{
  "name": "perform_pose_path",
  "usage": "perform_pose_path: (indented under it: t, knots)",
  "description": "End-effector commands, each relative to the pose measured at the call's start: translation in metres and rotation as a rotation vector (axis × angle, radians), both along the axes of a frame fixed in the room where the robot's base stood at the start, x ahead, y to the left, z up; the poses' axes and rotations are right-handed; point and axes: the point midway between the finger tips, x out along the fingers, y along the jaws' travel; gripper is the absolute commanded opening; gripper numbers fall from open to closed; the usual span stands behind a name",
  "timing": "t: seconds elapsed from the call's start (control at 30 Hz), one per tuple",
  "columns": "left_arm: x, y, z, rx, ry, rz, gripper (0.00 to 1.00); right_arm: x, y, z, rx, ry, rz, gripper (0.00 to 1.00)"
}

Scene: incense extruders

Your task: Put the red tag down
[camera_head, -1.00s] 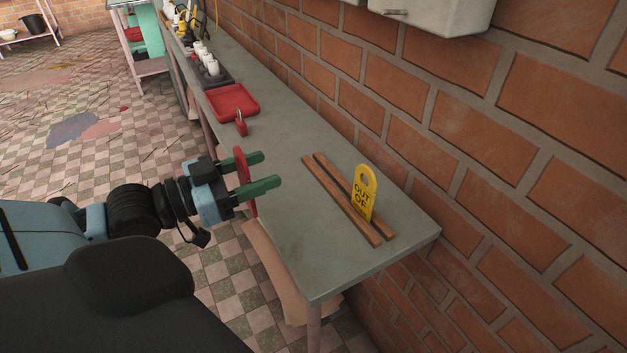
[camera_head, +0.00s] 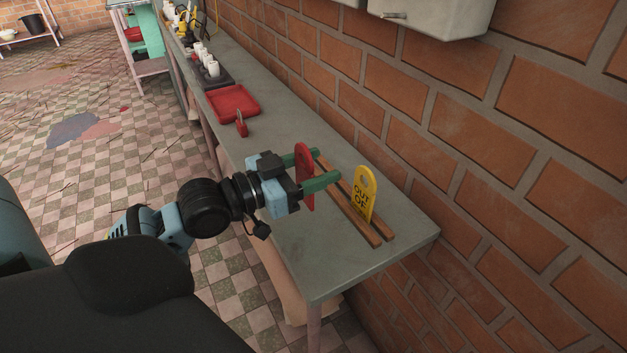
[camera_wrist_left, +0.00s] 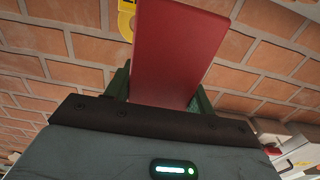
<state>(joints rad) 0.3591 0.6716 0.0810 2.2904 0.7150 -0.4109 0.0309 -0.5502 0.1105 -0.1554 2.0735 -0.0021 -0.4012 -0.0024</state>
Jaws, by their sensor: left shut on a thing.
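My left gripper (camera_head: 316,168) has green fingers and is shut on the red tag (camera_head: 304,171). It holds the tag upright above the bench, close to the near wooden strip of a two-strip rack (camera_head: 349,215). In the left wrist view the red tag (camera_wrist_left: 180,50) stands between the fingers and fills the upper middle. Whether the tag's lower edge touches anything is hidden. A yellow tag (camera_head: 363,195) with "OUT OF" lettering stands upright between the strips, to the right of the gripper. My right gripper is in neither view.
The grey bench (camera_head: 330,270) runs along a brick wall (camera_head: 540,200). A red tray (camera_head: 233,103) lies farther back, with a small red padlock-like object (camera_head: 241,124) near it. White-topped items (camera_head: 211,66) stand beyond. The bench's near right end is bare.

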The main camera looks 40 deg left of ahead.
Motion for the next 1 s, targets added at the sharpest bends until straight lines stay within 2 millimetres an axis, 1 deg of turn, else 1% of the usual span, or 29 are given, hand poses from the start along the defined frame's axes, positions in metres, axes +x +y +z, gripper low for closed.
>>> perform_pose_path:
  t: [0.17, 0.43, 0.63, 1.0]
  knots:
    - [0.0, 0.0, -0.004, 0.0, 0.001, 0.0, 0.32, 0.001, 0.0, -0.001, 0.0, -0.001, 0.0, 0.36]
    - [0.0, 0.0, -0.035, 0.0, 0.002, 0.001, 0.32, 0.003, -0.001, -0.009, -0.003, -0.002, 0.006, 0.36]
    - [0.0, 0.0, -0.035, 0.001, -0.001, 0.001, 0.32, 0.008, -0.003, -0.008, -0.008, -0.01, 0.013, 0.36]
    - [0.0, 0.0, -0.043, 0.001, 0.0, 0.001, 0.32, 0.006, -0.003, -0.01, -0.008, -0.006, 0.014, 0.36]
